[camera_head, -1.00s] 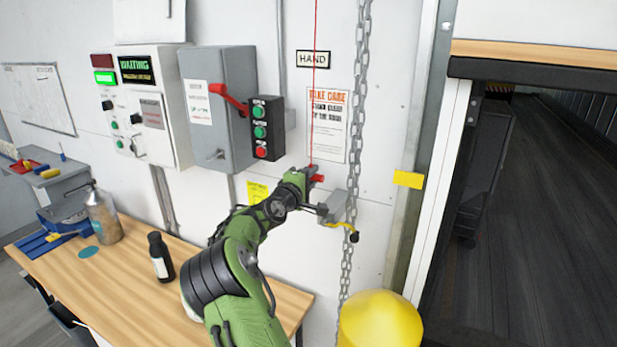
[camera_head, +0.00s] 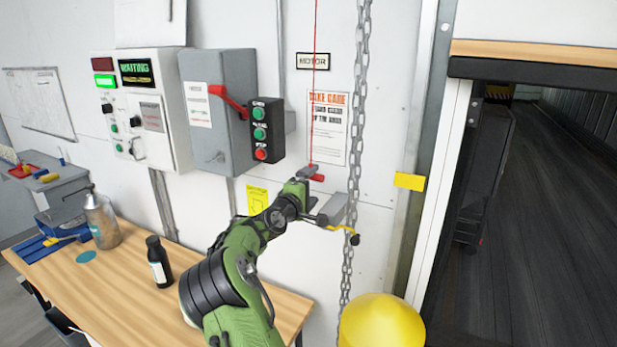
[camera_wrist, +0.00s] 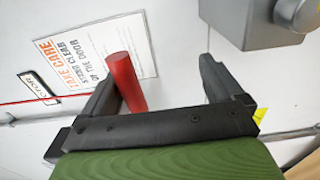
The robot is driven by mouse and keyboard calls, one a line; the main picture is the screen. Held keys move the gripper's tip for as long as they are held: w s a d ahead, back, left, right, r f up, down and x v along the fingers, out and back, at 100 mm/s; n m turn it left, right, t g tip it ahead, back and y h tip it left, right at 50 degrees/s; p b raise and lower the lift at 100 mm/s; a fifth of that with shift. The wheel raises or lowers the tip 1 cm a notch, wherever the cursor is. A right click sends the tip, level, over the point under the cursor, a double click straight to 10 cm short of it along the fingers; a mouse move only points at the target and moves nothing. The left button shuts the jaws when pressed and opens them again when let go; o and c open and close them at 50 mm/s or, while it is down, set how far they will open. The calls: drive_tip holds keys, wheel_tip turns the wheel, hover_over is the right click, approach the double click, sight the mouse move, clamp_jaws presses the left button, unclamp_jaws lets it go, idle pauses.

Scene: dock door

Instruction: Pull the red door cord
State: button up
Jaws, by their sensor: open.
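The red cord (camera_head: 314,90) hangs straight down the wall. Its red handle (camera_head: 318,178) is at my gripper (camera_head: 304,186). In the wrist view the handle (camera_wrist: 124,82) stands between the jaws of my gripper (camera_wrist: 158,76), close to the left finger and well apart from the right one. I cannot tell whether it touches the left finger. The jaws are open. The cord (camera_wrist: 25,102) runs off to the left there. A small sign (camera_head: 313,61) above reads MOTOR. Part of the handle is hidden behind my gripper in the head view.
A metal chain (camera_head: 357,120) hangs right of the cord, beside a grey bracket (camera_head: 338,208). A yellow bollard (camera_head: 382,322) stands below. The control box (camera_head: 264,130) is to the left. A wooden table (camera_head: 120,285) with a dark bottle (camera_head: 160,262) is at lower left.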

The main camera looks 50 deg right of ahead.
drive_tip(key=shift+o, duration=0.4)
drive_tip(key=shift+a, duration=0.1)
drive_tip(key=b+v, duration=0.4)
drive_tip(key=v, duration=0.6)
drive_tip(key=shift+r, duration=0.1)
